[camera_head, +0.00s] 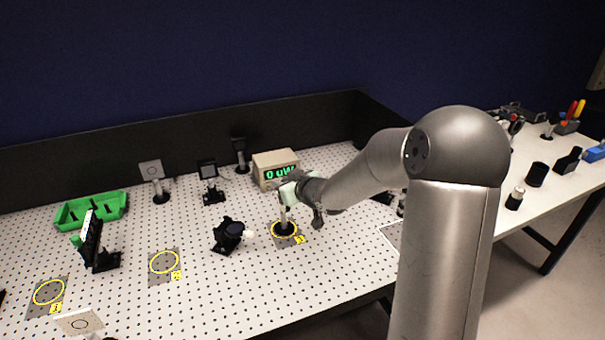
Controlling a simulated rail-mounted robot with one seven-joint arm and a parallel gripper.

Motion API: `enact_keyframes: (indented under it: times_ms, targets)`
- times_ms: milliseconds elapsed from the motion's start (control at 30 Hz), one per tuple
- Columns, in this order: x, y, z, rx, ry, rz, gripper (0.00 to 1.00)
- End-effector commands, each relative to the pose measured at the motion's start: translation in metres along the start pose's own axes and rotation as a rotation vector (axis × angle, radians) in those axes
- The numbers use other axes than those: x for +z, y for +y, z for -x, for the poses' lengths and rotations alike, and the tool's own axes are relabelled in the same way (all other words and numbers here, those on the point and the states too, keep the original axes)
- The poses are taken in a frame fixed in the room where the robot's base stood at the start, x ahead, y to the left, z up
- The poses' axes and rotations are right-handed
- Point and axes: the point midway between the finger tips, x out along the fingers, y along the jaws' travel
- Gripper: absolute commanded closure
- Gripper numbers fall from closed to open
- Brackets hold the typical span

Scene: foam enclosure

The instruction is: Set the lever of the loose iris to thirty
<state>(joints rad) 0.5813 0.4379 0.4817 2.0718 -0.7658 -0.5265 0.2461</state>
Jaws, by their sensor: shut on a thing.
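My gripper (287,197) is over the right-hand yellow ring and is shut on a post-mounted part. The part's pale post (284,215) stands upright on a dark base inside that ring. My gripper and arm cover the part's upper end, so I cannot tell whether it is the loose iris, and no lever or scale is readable. A black mount (228,235) with a round dark face and a small white piece stands just left of the post, apart from it.
A meter (275,166) with a green display stands behind my gripper. Several post-mounted optics, including a square one (151,172), line the back. A green bin (92,210) is at left. Two yellow rings (164,262) (48,292) are empty. A side table (545,195) holds several items.

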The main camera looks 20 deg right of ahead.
Motion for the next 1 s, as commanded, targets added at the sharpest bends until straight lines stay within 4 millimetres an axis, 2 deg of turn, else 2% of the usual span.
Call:
enact_keyframes:
  times_ms: [233,267,300,333,600,733,867,1000]
  targets:
    - [0.001,-0.001,-0.001,-0.001,0.0,0.0,1.0]
    - [0.001,-0.001,-0.001,-0.001,0.0,0.0,0.76]
    - [0.001,-0.001,0.0,-0.001,0.0,0.0,0.65]
    - [0.001,-0.001,0.0,-0.001,0.0,0.0,0.58]
    - [0.0,0.0,0.0,0.0,0.002,0.0,0.58]
    - [-0.001,0.001,0.008,0.002,0.003,0.001,0.58]
    - [0.0,0.001,0.028,0.003,0.002,0.002,0.58]
    - [-0.001,0.001,0.062,0.005,0.001,0.005,0.58]
